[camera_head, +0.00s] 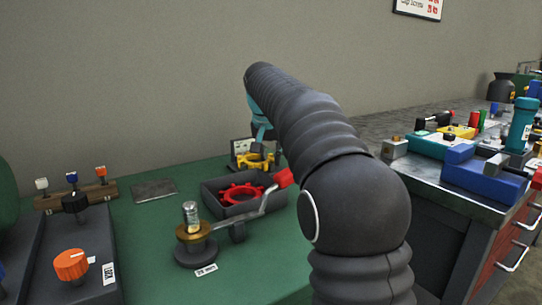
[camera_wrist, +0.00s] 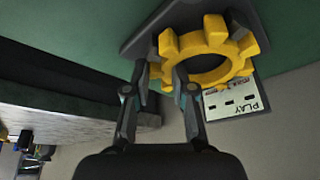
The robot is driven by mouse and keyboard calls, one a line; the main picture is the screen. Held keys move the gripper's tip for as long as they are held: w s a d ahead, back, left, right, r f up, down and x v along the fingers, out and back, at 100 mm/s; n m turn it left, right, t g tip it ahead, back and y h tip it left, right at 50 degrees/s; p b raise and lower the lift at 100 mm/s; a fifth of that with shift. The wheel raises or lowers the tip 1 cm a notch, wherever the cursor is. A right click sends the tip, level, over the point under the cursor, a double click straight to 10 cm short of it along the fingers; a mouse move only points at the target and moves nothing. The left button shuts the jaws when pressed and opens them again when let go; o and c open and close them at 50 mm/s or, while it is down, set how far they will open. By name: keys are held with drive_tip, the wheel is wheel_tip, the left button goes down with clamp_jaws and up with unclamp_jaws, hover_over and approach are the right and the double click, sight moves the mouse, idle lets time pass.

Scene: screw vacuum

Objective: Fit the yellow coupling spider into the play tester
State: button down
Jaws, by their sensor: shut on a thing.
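The yellow coupling spider (camera_wrist: 206,48) is a toothed ring; in the head view it shows beyond my arm (camera_head: 256,161). My gripper (camera_wrist: 164,82) is shut on one side of the spider's rim, with a finger on each side. The play tester shows as a dark grey base (camera_wrist: 148,22) behind the spider and a white plate marked PLAY (camera_wrist: 232,104). In the head view its plate (camera_head: 241,146) stands just behind the spider. The spider is over or against the tester; I cannot tell whether it is seated.
A dark tray (camera_head: 213,207) holding a red toothed ring (camera_head: 241,193) stands in front of the tester. A crank stand with a red handle (camera_head: 283,178) is nearer. A flat grey plate (camera_head: 153,189) lies left. A second bench with tools (camera_head: 470,140) is at right.

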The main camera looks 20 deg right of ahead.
drive_tip(key=shift+f, duration=0.3)
drive_tip(key=c, duration=0.9)
unclamp_jaws()
drive_tip(key=v, duration=1.2)
drive_tip(key=shift+w, duration=0.1)
